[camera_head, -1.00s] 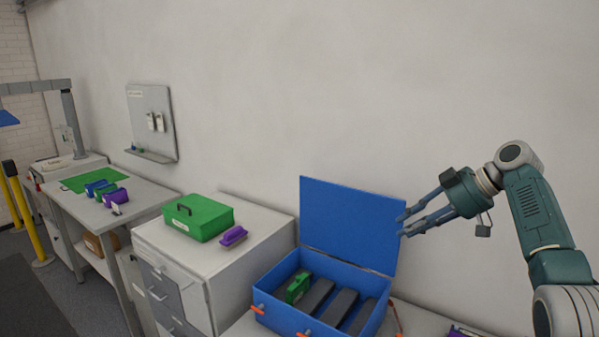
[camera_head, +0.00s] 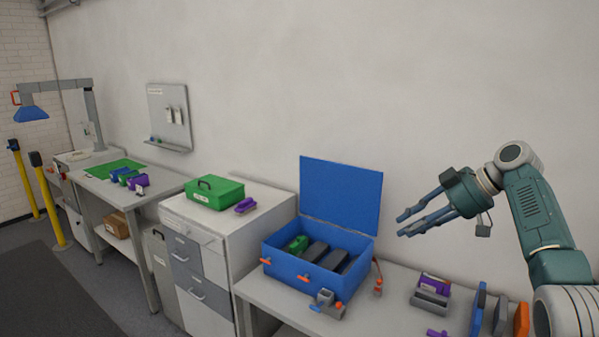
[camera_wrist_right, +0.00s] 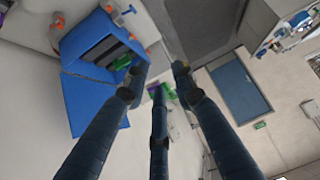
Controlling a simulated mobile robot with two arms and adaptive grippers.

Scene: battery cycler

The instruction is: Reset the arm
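My right gripper (camera_head: 424,213) is raised at the right of the head view, in front of the wall. Its blue-grey fingers point left, are spread apart and hold nothing. In the right wrist view the fingers (camera_wrist_right: 158,80) also stand apart with nothing between them. The open blue case (camera_head: 311,276) sits on the bench, left of and below the gripper, with its lid upright. A green battery (camera_head: 297,243) and dark blocks lie inside it. My left gripper is in neither view.
A grey cabinet (camera_head: 215,255) carries a green box (camera_head: 215,193) and a purple battery (camera_head: 246,205). The bench's right part holds a purple battery in a holder (camera_head: 432,289) and several upright panels (camera_head: 499,314). A worktable with a green mat (camera_head: 117,169) stands at the left.

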